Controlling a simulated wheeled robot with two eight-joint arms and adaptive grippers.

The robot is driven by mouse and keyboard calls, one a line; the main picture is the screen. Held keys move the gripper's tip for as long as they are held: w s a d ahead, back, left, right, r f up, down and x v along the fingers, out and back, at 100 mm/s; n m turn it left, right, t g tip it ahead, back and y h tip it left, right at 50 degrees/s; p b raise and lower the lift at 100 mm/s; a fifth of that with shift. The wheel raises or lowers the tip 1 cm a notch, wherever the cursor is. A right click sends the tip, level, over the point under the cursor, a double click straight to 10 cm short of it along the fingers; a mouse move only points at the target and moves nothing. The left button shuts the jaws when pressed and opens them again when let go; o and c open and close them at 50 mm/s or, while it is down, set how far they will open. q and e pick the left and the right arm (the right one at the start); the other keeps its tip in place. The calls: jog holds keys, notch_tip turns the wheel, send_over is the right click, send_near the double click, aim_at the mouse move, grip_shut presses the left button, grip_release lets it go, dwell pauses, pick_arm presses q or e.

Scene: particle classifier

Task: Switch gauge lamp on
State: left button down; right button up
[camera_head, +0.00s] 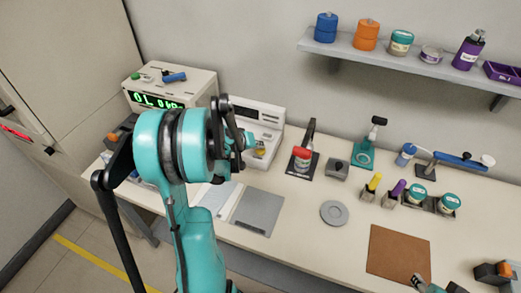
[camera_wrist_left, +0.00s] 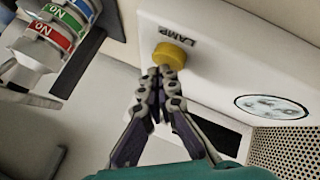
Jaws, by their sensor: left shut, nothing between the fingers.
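The gauge is a white box (camera_head: 262,118) at the back of the bench in the head view. In the left wrist view its face carries a round yellow knob (camera_wrist_left: 170,55) beside the printed word LAMP. My left gripper (camera_head: 247,138) is shut and empty in front of the box. In the left wrist view its closed fingertips (camera_wrist_left: 161,74) are at the knob's lower edge; I cannot tell whether they touch. My left arm hides part of the box.
A beige box with a green display (camera_head: 155,101) stands left of the gauge. A grey plate (camera_head: 257,212) lies in front. A wall shelf (camera_head: 345,50) holds several containers.

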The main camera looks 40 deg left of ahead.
aim_at(259, 150)
pick_arm(q)
jog(key=shift+f+b, duration=0.6)
jog(key=shift+f, duration=0.1)
dwell(0.5)
jog(key=shift+r, duration=0.15)
jog(key=shift+r+p, duration=1)
jog(key=shift+r, duration=0.15)
jog(key=shift+r, duration=0.1)
notch_tip(259, 150, up, 5)
jog(key=p, duration=0.4)
dwell(0.6)
